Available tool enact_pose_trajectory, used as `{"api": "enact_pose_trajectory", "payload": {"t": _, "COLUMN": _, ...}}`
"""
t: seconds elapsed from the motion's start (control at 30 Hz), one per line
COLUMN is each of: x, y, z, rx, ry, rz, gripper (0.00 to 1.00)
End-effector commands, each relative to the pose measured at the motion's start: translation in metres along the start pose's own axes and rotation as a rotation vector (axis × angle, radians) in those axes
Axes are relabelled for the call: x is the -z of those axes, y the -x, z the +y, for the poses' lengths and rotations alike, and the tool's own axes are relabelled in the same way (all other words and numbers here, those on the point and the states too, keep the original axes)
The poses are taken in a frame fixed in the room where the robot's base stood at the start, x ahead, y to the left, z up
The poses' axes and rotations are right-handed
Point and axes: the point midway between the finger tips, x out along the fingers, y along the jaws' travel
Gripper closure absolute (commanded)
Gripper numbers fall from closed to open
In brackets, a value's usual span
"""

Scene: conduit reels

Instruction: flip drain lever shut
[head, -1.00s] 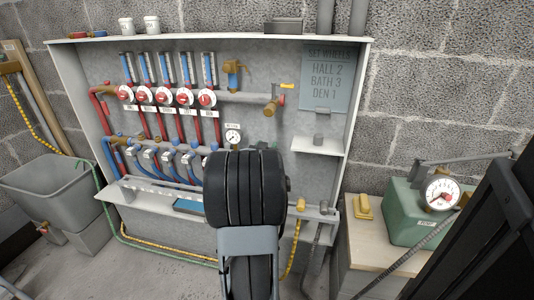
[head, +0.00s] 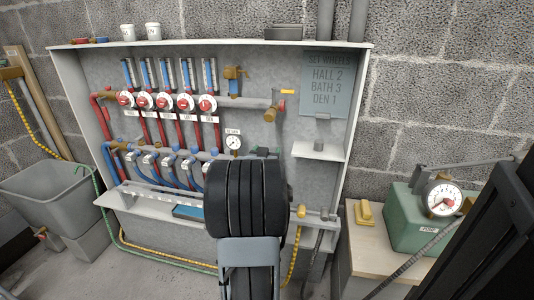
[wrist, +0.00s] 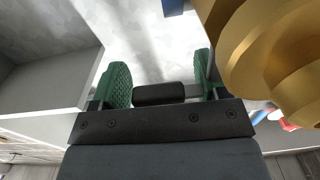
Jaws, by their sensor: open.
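An orange lever handle (head: 287,91) sits on the pipe run at the panel's upper right, by a brass valve (head: 270,115). A smaller brass fitting (head: 300,211) shows low on the panel, just right of my arm. I cannot tell which of these is the drain lever. A large brass body (wrist: 275,50) is close at the right, beside the right finger.
A white shelf edge (wrist: 45,75) is near the left finger. In the head view there is a small white shelf (head: 318,151), a row of red-knobbed valves (head: 165,101), a grey tub (head: 45,190) and a green pump with a gauge (head: 415,215) on a bench.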

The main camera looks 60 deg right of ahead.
Motion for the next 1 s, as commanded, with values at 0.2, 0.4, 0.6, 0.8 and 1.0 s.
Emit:
{"api": "enact_pose_trajectory", "payload": {"t": 0.2, "x": 0.001, "y": 0.005, "z": 0.0, "rx": 0.0, "ry": 0.0, "rz": -0.001, "gripper": 0.31}}
{"api": "enact_pose_trajectory", "payload": {"t": 0.4, "x": 0.003, "y": 0.034, "z": -0.001, "rx": 0.002, "ry": 0.001, "rz": -0.001, "gripper": 0.31}}
{"api": "enact_pose_trajectory", "payload": {"t": 0.6, "x": 0.004, "y": 0.079, "z": -0.001, "rx": 0.003, "ry": 0.0, "rz": 0.0, "gripper": 0.31}}
{"api": "enact_pose_trajectory", "payload": {"t": 0.8, "x": -0.001, "y": 0.116, "z": -0.001, "rx": 0.002, "ry": -0.001, "rz": 0.003, "gripper": 0.31}}
{"api": "enact_pose_trajectory", "payload": {"t": 1.0, "x": -0.002, "y": 0.131, "z": -0.001, "rx": 0.0, "ry": -0.001, "rz": 0.003, "gripper": 0.31}}
